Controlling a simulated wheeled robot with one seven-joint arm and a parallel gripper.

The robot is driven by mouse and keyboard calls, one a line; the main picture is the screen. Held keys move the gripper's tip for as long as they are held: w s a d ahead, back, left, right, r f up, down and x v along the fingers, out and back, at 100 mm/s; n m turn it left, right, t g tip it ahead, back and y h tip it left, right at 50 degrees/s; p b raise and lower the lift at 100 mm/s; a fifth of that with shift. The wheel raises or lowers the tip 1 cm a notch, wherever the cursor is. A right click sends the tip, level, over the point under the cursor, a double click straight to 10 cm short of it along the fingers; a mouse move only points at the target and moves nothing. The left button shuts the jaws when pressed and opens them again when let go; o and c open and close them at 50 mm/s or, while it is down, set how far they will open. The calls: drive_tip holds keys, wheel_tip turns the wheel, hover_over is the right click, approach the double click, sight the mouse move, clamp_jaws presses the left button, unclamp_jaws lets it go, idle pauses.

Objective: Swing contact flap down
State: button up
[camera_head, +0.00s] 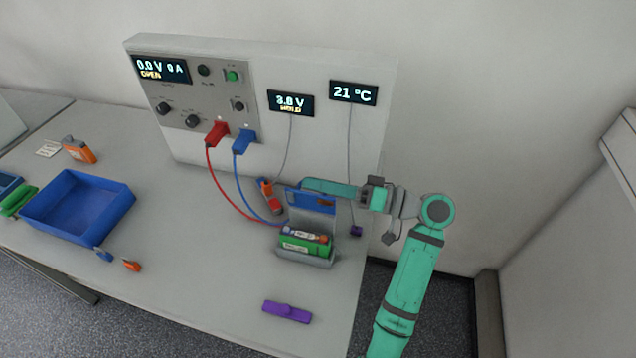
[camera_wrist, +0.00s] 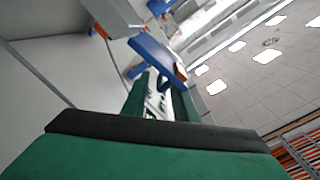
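The contact flap (camera_head: 311,201) is a blue plate standing raised at the back of a grey holder (camera_head: 322,262). A green battery pack or block (camera_head: 306,246) lies in the holder, with a small cylindrical cell on top. My gripper (camera_head: 304,184) is at the flap's upper edge, reaching in from the right; whether it touches cannot be told. In the wrist view a blue bar (camera_wrist: 157,59), seemingly the flap, lies just beyond my fingertips (camera_wrist: 160,82). A gap shows between the two green fingers, with nothing clearly held.
Red (camera_head: 216,134) and blue (camera_head: 243,143) plugs with cables run from the cycler panel (camera_head: 195,94) toward the holder. A purple piece (camera_head: 287,312) lies in front. A blue tray (camera_head: 78,207) is at left.

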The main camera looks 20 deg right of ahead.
drive_tip(key=shift+w+a, duration=0.15)
drive_tip(key=shift+a, duration=0.05)
clamp_jaws()
drive_tip(key=shift+f, duration=0.1)
